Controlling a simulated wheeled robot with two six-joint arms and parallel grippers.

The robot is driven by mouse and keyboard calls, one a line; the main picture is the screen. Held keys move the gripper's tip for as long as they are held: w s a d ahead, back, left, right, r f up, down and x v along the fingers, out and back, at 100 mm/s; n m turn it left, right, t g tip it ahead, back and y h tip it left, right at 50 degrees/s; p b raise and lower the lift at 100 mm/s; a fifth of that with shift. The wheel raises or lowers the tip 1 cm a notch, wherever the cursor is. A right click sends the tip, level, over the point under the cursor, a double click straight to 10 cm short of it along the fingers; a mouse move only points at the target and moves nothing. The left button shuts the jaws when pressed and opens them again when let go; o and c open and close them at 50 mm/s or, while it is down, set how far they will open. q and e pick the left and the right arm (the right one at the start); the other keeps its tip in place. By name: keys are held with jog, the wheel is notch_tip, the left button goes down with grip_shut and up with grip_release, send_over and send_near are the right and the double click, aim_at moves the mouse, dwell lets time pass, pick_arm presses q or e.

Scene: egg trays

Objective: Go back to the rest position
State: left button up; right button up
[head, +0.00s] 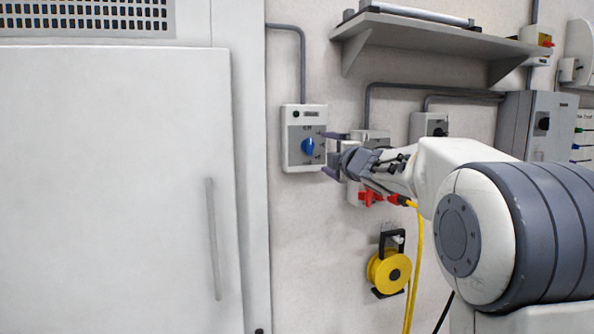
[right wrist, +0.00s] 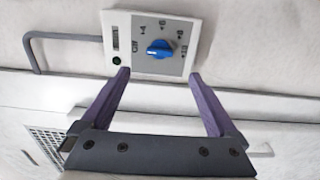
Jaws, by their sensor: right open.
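My right gripper (head: 329,154) reaches in from the right in the head view. Its fingers are apart and empty, just beside a white and grey wall switch box (head: 291,138). The box carries a blue rotary knob (head: 308,146). In the right wrist view my right gripper (right wrist: 165,95) shows two purple fingers spread apart, pointing at the switch box (right wrist: 183,30). The blue knob (right wrist: 159,48) lies beyond the fingertips, between them and apart from them. My left gripper is in neither view.
A white cabinet door (head: 110,180) with a handle (head: 213,240) fills the left. A shelf (head: 410,32) is above my right arm. A red connector (head: 370,197) with a yellow cable (head: 413,270) and a yellow reel (head: 380,272) are below it. A grey box (head: 538,120) is at right.

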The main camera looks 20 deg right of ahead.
jog(key=s+a+f+m+g+p, duration=0.6)
jog(key=s+a+f+m+g, duration=0.2)
jog(key=s+a+f, duration=0.95)
jog(key=s+a+f+m+g+p, duration=0.1)
jog(key=s+a+f+g, duration=0.1)
jog(key=s, duration=0.7)
jog(key=s+a+f+m+g+p, duration=0.1)
jog(key=s+a+f+g, duration=0.1)
jog(key=s, duration=0.7)
jog(key=s+a+f+m+g+p, duration=0.1)
jog(key=s+a+f+g, duration=0.1)
jog(key=s+f+g, duration=0.2)
jog(key=s+g, duration=0.2)
jog(key=s, duration=0.2)
jog(key=shift+s+p, duration=0.3)
jog(key=shift+s, duration=0.1)
